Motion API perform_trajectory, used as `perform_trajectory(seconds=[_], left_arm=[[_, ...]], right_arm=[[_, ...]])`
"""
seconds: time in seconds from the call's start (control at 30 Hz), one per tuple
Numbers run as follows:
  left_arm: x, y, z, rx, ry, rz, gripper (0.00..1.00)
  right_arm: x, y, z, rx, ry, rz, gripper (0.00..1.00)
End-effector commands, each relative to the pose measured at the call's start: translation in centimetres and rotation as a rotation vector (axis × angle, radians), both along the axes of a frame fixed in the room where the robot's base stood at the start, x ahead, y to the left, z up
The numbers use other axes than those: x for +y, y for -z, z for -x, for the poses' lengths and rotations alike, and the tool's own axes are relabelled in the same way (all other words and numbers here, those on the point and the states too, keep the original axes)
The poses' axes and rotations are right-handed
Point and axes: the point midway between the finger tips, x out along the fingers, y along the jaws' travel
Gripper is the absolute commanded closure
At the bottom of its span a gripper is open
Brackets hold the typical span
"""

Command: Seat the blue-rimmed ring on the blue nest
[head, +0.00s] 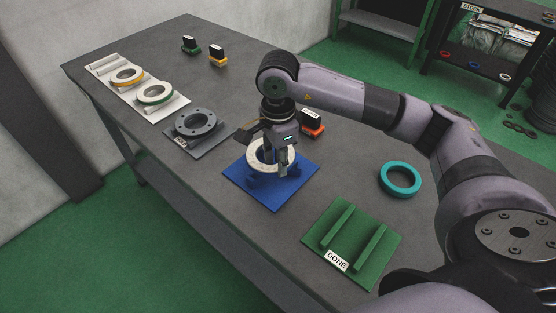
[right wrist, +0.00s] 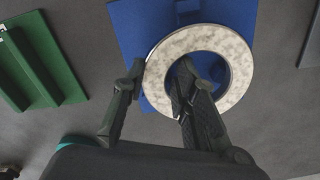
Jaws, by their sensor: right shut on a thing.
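The pale, speckled ring (head: 252,157) is in my right gripper (head: 277,171), over the blue nest (head: 276,200). In the right wrist view the ring (right wrist: 241,72) lies partly over the blue plate (right wrist: 133,35) and overhangs its near edge in the picture. My right gripper (right wrist: 160,72) is shut on the ring's wall, with one finger in the hole and one outside. The ring looks roughly level; its gap above the nest is hard to judge. My left gripper is not in view.
A green DONE tray (head: 336,225) with two rails and a teal ring (head: 400,179) are to the right. A grey flange (head: 195,124) on a dark plate and a white board (head: 176,104) with two rings are left. An orange-based block (head: 312,122) stands behind.

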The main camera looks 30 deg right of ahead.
Motion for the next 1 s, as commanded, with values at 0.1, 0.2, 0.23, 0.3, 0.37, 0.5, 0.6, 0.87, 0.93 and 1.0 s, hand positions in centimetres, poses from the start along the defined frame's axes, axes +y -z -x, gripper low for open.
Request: perform_trajectory(seconds=[0.1,0.2,0.23,0.3,0.37,0.5,0.6,0.87,0.93,1.0], left_arm=[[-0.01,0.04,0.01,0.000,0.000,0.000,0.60],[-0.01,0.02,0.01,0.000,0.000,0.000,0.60],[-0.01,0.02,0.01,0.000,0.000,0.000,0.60],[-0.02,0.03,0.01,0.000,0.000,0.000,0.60],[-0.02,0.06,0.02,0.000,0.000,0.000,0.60],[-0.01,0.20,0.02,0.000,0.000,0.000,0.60],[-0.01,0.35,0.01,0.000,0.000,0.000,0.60],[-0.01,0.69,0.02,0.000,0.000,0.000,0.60],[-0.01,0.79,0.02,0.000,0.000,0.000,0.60],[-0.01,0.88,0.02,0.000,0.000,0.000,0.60]], right_arm=[[0.00,-0.21,-0.11,-0.005,0.000,-0.001,1.00],[0.00,-0.22,-0.11,-0.005,0.000,-0.001,1.00],[0.00,-0.22,-0.11,-0.005,0.000,-0.001,1.00],[0.00,-0.21,-0.11,-0.005,0.000,-0.001,1.00],[0.00,-0.18,-0.11,-0.005,0.000,-0.001,1.00],[0.00,-0.08,-0.12,-0.006,0.000,-0.001,1.00],[0.00,0.02,-0.12,-0.006,0.000,-0.001,1.00],[-0.01,0.23,-0.12,-0.006,0.000,-0.001,1.00],[0.00,0.29,-0.12,-0.006,0.000,-0.001,1.00],[-0.01,0.35,-0.12,-0.006,0.000,-0.001,1.00]])
